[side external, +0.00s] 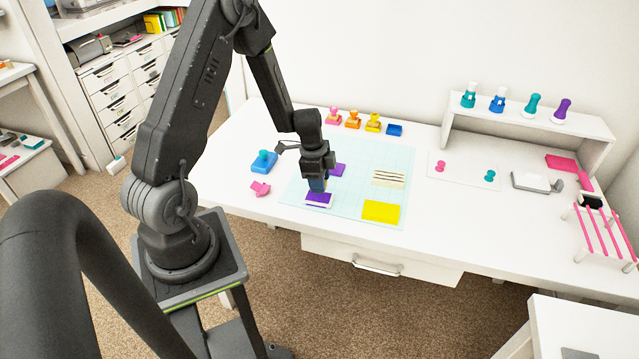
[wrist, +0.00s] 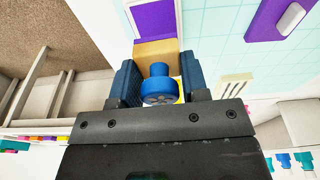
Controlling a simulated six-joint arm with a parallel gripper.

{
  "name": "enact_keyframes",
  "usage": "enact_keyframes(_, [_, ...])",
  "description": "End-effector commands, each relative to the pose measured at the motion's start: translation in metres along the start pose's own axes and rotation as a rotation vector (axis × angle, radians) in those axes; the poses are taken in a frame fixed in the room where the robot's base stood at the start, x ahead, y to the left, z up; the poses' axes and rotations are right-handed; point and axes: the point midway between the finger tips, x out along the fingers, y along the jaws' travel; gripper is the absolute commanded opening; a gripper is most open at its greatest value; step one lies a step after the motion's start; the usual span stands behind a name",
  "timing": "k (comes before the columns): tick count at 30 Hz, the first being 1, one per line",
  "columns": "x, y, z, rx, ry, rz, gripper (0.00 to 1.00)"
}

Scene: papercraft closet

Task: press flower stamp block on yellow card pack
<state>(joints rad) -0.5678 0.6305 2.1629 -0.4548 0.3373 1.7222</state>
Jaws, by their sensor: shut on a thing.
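My gripper (side external: 318,183) is shut on the flower stamp block, a wooden block with a blue knob (wrist: 159,85), seen between my fingers (wrist: 160,78) in the wrist view. The stamp's underside is hidden. An open purple ink pad (side external: 319,199) lies just below and in front of my gripper; it shows beyond the block in the wrist view (wrist: 155,22). I cannot tell whether the block touches the pad. The yellow card pack (side external: 381,211) lies flat on the mat, right of my gripper.
A purple lid (wrist: 280,18) lies behind my gripper on the pale grid mat (side external: 365,158). A striped pale block (side external: 389,179) lies behind the yellow pack.

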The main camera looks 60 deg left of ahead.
Motion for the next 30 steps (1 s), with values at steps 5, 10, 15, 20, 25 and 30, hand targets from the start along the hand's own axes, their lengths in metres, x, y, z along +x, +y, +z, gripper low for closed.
enact_keyframes(5, [-0.009,-0.001,-0.001,0.0,0.0,-0.002,0.13])
enact_keyframes(10, [-0.017,-0.001,-0.003,0.0,0.0,-0.002,0.13])
enact_keyframes(15, [-0.025,-0.001,-0.004,-0.001,0.0,-0.002,0.13])
enact_keyframes(20, [-0.03,0.0,-0.004,0.0,0.0,-0.001,0.13])
enact_keyframes(25, [-0.031,0.0,-0.004,-0.001,-0.001,0.0,0.13])
enact_keyframes(30, [-0.031,0.0,-0.005,-0.001,-0.001,0.0,0.13])
